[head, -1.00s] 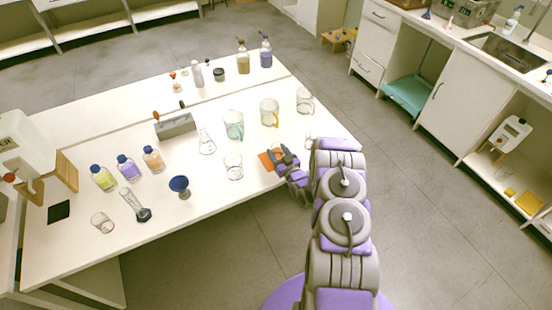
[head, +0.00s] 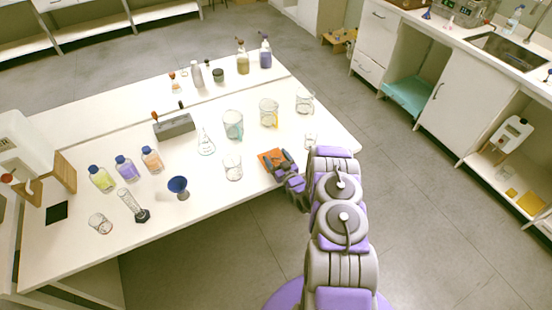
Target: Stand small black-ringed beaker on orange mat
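The orange mat (head: 266,156) lies near the front right edge of the white table, partly hidden by my gripper. My gripper (head: 278,158) is low over the mat, with its dark fingers against the orange. I cannot tell whether it is open or shut, or whether clear glass is between or under the fingers. Small clear glass beakers show elsewhere: one (head: 233,167) left of the mat, one (head: 310,140) right of it beside my arm, and one (head: 100,223) at the front left with a reddish mark. Black rings are too small to make out.
Larger glass beakers (head: 233,124) stand behind the mat. A conical flask (head: 206,144), a blue funnel-shaped cup (head: 178,185), a graduated cylinder (head: 133,206) and several coloured bottles (head: 126,167) stand to the left.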

